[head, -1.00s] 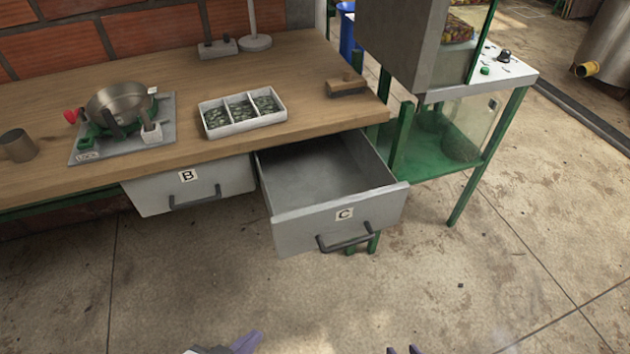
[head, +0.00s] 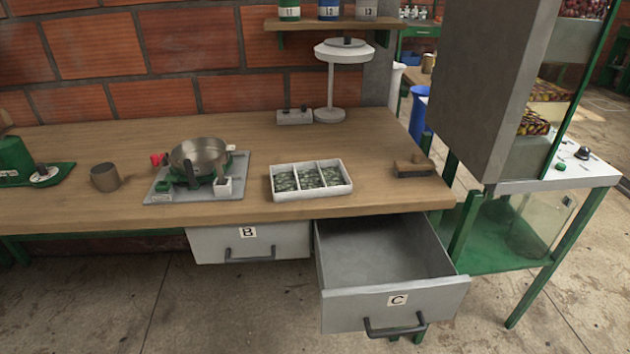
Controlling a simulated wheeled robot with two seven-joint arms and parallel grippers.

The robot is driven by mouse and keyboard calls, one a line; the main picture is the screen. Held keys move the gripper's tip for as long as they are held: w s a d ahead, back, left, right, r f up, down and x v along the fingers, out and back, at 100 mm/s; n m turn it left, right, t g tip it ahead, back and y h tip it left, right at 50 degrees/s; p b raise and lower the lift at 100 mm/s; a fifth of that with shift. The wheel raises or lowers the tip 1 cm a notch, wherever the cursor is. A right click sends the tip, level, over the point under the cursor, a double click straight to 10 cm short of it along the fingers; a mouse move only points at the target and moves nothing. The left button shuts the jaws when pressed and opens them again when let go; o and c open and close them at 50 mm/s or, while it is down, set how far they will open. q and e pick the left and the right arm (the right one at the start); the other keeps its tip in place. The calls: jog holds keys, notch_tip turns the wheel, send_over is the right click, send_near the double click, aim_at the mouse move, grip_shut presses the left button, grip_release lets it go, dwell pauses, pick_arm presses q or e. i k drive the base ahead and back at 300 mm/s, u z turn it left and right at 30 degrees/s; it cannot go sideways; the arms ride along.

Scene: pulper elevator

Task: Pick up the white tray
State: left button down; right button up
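The white tray (head: 312,193) lies flat on the wooden workbench, near its front edge and above the gap between drawers B and C. It has three compartments, each holding small grey-green pieces. Neither of my grippers shows in the head view now, so nothing of mine is seen touching the tray.
Drawer C (head: 394,303) stands open and empty, jutting out below the tray's right side; drawer B (head: 247,247) looks shut. A metal pan on a grey base (head: 160,196) is left of the tray, a wooden block (head: 412,170) right. A white lamp (head: 330,113) stands behind.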

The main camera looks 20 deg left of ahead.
aim_at(301, 181)
jog(key=k, duration=1.05)
jog(key=u, duration=1.35)
jog(key=i, duration=1.65)
jog(key=z, duration=0.65)
